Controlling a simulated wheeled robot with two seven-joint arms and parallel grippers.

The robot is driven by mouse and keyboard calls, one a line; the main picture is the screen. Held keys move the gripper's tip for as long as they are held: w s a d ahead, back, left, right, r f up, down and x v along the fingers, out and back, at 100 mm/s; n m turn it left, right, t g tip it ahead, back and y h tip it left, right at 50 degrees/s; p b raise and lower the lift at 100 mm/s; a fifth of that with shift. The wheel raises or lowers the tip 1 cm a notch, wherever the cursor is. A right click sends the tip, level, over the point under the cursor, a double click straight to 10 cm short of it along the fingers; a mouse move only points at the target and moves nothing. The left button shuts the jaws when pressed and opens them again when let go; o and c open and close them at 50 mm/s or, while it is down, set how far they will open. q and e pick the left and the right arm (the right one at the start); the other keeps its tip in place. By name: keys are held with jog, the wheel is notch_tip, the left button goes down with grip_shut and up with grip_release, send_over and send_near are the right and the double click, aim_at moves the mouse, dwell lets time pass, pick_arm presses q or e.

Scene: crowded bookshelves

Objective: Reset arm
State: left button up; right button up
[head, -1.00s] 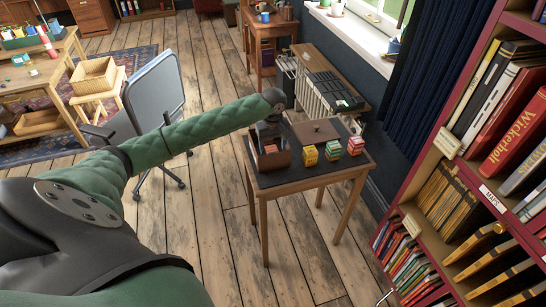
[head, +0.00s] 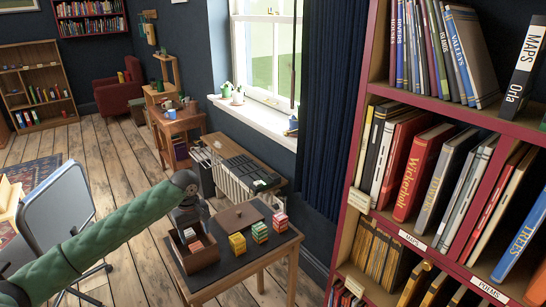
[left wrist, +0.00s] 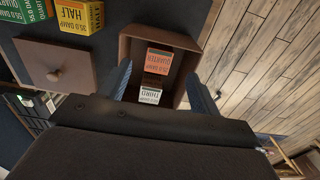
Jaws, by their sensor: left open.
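My left gripper (head: 190,222) is over a small brown open box (head: 175,248) on a dark-topped side table (head: 228,268). In the left wrist view its two blue-grey fingers (left wrist: 161,92) are spread apart, with nothing held between them. The box (left wrist: 192,45) lies below them and holds an orange block marked QUARTER (left wrist: 158,62) and a white block marked THIRD (left wrist: 150,95). My right gripper is not in view.
A brown lid with a knob (head: 234,217) lies beside the box. A tall red bookshelf (head: 350,215) is at right, an office chair (head: 55,215) at left.

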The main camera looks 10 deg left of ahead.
pick_arm(q)
jog(key=s+d+f+m+t+h, duration=0.1)
jog(key=s+d+f+m, duration=0.3)
jog(key=s+d+f, duration=0.4)
jog(key=s+d+f+m+t, duration=0.1)
jog(key=s+d+f+m, duration=0.25)
jog(key=s+d, duration=0.45)
jog(key=s+d+m+t, duration=0.1)
jog(key=s+d+m, duration=0.1)
jog(key=s, duration=0.8)
jog(key=s+d+m+t, duration=0.1)
jog(key=s+d+m, duration=0.2)
jog(key=s, duration=0.7)
jog(key=s+d+f+g, duration=0.1)
jog(key=d+f, duration=0.1)
jog(key=f, duration=1.5)
jog(key=s+d+f+g, duration=0.1)
jog(key=s+d+f, duration=0.1)
jog(key=f, duration=1.5)
jog(key=shift+s+g, duration=0.3)
jog(key=shift+w+n, duration=0.1)
jog(key=shift+n, duration=0.15)
